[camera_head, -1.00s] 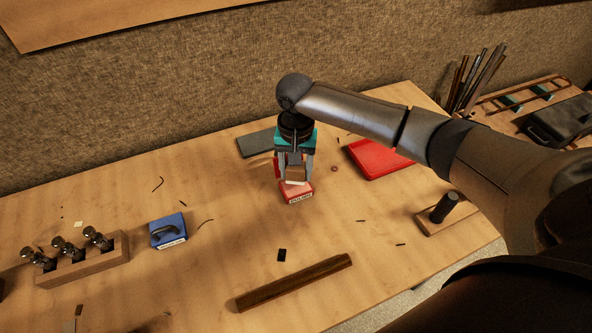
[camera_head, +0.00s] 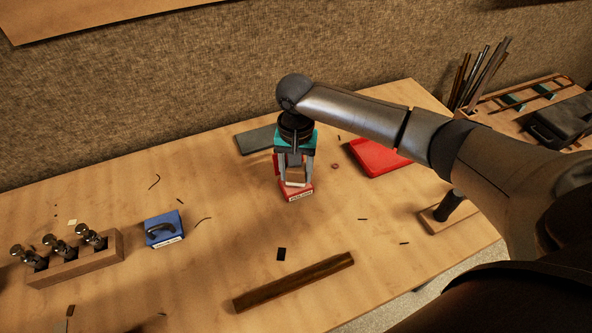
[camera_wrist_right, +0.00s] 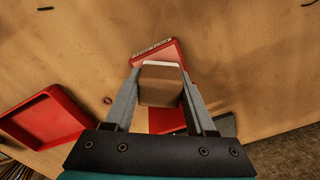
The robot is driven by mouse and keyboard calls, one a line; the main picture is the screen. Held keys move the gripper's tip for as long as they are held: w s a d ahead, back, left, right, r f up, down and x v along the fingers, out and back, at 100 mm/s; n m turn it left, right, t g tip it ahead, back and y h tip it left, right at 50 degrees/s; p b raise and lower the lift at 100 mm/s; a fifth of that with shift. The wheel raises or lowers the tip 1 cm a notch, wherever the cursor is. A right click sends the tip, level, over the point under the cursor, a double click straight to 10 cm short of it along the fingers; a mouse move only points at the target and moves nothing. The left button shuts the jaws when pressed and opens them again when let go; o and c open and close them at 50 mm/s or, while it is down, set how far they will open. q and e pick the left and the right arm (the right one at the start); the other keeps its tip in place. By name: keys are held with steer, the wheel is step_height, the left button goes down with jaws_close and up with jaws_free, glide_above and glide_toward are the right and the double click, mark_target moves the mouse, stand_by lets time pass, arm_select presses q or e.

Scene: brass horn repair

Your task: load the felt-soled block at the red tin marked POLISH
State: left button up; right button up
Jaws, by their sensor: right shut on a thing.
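The red tin (camera_head: 297,192) stands on the bench with a pale label on its front, too small here to read surely. The felt-soled block (camera_head: 295,177), brown with a white sole, is held by my right gripper (camera_head: 295,175) right over the tin. In the right wrist view the block (camera_wrist_right: 160,90) sits between the two fingers, and the tin (camera_wrist_right: 160,52) shows beyond and beneath it. I cannot tell whether the sole touches what is in the tin. Part of the tin is hidden by the block and fingers. My left gripper is not in view.
A red tray (camera_head: 377,156) lies right of the tin, and a dark flat slab (camera_head: 256,139) behind it. A blue box (camera_head: 164,231) with a dark handle, a wooden rack (camera_head: 75,262) of valves and a dark wooden bar (camera_head: 293,282) lie nearer. Bench around the tin's front is clear.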

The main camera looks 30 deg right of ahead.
steer(key=shift+f, duration=0.55)
stand_by(0.4)
steer(key=shift+s+f+p, duration=0.1)
steer(key=shift+f+p, duration=0.05)
steer(key=shift+p, duration=0.4)
stand_by(2.3)
step_height(320, 180, up, 7)
steer(key=p, duration=0.9)
steer(key=shift+r+p, duration=0.2)
steer(key=shift+p, duration=0.1)
steer(key=shift+f, duration=0.1)
stand_by(0.5)
